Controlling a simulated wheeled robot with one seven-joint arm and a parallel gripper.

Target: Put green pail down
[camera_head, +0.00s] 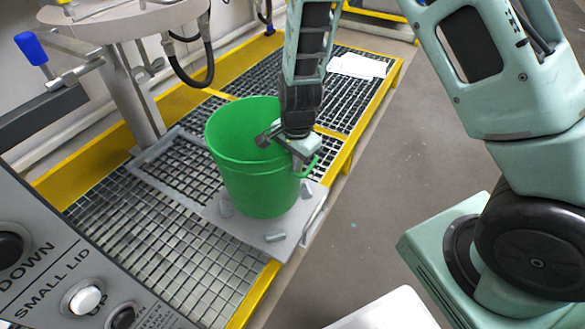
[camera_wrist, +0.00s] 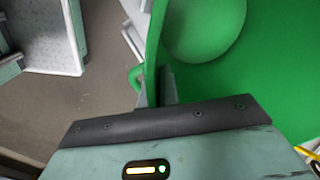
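The green pail (camera_head: 255,180) is upright over a grey metal plate (camera_head: 275,243) on the grated platform. Its base looks level with the plate, but I cannot tell whether it touches. My gripper (camera_head: 284,146) is at the pail's right rim, next to its side handle (camera_head: 312,168). In the wrist view, my gripper (camera_wrist: 158,90) is shut on the pail's wall, and the pail's green inside (camera_wrist: 250,75) fills the right half. The fingertips are mostly hidden there.
Small grey blocks (camera_head: 274,238) sit on the plate around the pail's base. The grating (camera_head: 150,235) has yellow edges (camera_head: 255,295). A control panel (camera_head: 75,270) is at lower left, and a machine column (camera_head: 135,100) with hanging hoses stands behind. White sheets (camera_head: 357,66) lie on the far grating.

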